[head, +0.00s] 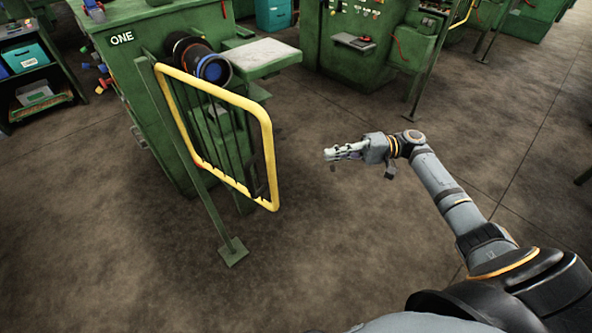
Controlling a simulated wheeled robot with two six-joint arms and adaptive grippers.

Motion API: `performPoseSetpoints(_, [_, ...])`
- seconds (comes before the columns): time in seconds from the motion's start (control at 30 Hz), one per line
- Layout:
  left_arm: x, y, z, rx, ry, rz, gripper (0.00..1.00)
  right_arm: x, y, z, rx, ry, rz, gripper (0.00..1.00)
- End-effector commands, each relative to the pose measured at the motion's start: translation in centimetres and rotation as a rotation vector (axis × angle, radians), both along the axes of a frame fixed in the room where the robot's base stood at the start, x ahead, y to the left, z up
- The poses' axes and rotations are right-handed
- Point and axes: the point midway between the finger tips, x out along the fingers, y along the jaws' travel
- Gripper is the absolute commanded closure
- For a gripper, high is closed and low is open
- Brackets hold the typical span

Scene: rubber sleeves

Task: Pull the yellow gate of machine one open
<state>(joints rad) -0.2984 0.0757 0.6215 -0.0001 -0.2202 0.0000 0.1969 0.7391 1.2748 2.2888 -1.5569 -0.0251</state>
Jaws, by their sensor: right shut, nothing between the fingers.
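The yellow gate (268,130) of machine one is a yellow tube frame with dark vertical bars, at the centre left in the head view. It hangs from a green post (190,160) on its left side and angles towards me. Behind it stands the green machine one (115,75), marked ONE. My right gripper (328,154) is shut and empty, to the right of the gate's free edge with a clear gap between them. My left gripper is not in view.
A black cylinder with a blue ring (213,69) sits on machine one behind the gate, beside a pale shelf (262,55). A rack with bins (32,75) stands at the far left. Another green machine (365,40) stands at the back. The floor around my right arm is clear.

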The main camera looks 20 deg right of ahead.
Motion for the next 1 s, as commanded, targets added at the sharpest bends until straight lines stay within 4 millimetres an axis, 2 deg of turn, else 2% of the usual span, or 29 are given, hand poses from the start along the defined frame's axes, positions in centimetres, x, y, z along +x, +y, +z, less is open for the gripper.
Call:
performPoseSetpoints(0.17, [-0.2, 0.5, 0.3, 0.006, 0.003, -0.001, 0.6, 0.0, 0.3, 0.3, 0.007, -0.001, 0.004, 1.0])
performPoseSetpoints(0.27, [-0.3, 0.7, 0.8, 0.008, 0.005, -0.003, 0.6, 0.2, 1.5, 0.4, 0.008, -0.002, 0.005, 1.0])
performPoseSetpoints(0.67, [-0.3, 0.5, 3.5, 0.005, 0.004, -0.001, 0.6, 2.0, 9.8, 0.6, 0.01, -0.001, 0.003, 1.0])
performPoseSetpoints(0.8, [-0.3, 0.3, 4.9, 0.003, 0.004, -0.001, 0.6, 0.8, 11.7, 0.6, 0.006, 0.002, 0.003, 1.0])
performPoseSetpoints(1.0, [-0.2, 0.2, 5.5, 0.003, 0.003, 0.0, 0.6, -0.1, 13.1, 0.3, 0.005, 0.0, 0.003, 1.0])
